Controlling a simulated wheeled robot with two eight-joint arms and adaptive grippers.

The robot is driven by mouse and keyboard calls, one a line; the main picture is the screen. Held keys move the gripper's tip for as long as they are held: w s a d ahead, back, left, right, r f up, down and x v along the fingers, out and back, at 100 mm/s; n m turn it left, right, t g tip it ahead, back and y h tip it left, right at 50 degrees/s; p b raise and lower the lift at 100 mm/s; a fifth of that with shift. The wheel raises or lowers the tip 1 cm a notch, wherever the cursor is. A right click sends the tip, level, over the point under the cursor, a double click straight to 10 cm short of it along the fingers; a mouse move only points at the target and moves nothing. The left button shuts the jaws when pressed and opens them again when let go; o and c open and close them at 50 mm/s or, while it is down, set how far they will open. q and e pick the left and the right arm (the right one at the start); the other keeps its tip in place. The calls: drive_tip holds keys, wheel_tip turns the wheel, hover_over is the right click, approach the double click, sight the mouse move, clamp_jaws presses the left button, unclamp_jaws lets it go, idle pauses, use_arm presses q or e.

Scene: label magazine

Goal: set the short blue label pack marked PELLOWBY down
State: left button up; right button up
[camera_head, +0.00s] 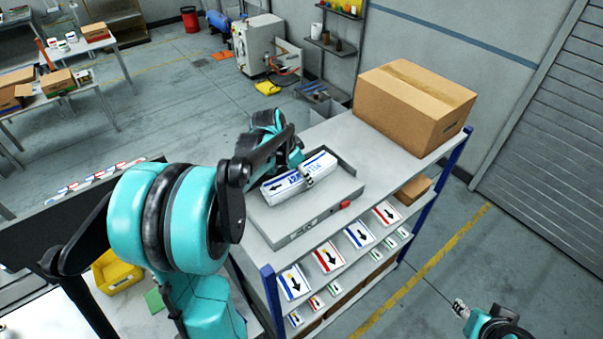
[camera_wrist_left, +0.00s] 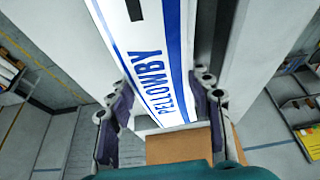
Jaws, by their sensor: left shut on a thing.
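The PELLOWBY label pack (camera_head: 288,184) is a white block with blue stripes and blue lettering. It lies over the grey tray (camera_head: 283,240) on top of the shelf rack; I cannot tell whether its underside touches the tray floor. My left gripper (camera_head: 304,172) is shut on the pack, with a fingertip showing on its near side. In the left wrist view the pack (camera_wrist_left: 172,95) runs between the two fingers with PELLOWBY readable. My right gripper (camera_head: 460,308) is at the lower right, away from the rack, too small to read its fingers.
A large cardboard box (camera_head: 415,105) stands at the back of the rack's top. Below, angled shelves hold several label packs with arrows, such as a red-striped one (camera_head: 327,257). The rack top between tray and box is clear.

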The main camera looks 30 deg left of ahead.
use_arm(q)
drive_tip(key=shift+s+d+f, duration=0.15)
drive_tip(key=o, duration=1.3)
drive_tip(key=shift+o, duration=0.5)
